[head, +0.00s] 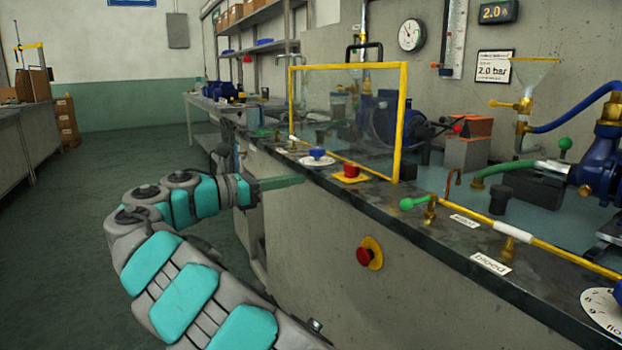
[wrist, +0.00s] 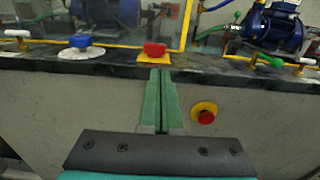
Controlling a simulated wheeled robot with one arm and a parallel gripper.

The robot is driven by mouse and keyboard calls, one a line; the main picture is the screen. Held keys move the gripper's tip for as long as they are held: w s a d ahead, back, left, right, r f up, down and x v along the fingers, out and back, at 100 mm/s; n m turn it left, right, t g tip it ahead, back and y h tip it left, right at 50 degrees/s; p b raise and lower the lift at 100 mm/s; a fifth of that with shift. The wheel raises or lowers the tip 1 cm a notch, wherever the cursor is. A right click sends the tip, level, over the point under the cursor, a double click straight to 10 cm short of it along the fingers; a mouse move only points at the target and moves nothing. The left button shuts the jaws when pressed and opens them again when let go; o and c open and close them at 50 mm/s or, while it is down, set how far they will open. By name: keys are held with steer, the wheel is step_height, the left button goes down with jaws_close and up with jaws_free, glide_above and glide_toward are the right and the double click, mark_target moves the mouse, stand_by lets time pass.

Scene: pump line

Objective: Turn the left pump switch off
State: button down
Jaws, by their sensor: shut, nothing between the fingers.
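A red switch (head: 351,170) on a yellow plate sits at the front edge of the bench top, by the foot of a yellow-framed clear guard (head: 402,125). I take it for the left pump switch; I cannot read its position. It also shows in the wrist view (wrist: 154,49), just beyond the fingertips. A blue pump (head: 381,118) stands behind the guard. My gripper (head: 302,179) is shut and empty, its green fingers pointing at the bench edge. In the wrist view the fingertips (wrist: 160,71) lie just below the switch plate, apart from the switch as far as I can tell.
A blue knob (head: 317,155) on a white dial is left of the switch. A red button (head: 364,256) on a yellow disc is on the bench front, right of my fingers in the wrist view (wrist: 205,115). A green-handled valve (head: 412,202) is to the right. Open floor lies left.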

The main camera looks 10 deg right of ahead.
mark_target(351, 169)
steer(key=b+x, duration=0.2)
steer(key=x, duration=1)
steer(key=shift+w+d, duration=0.1)
steer(key=shift+d, duration=0.1)
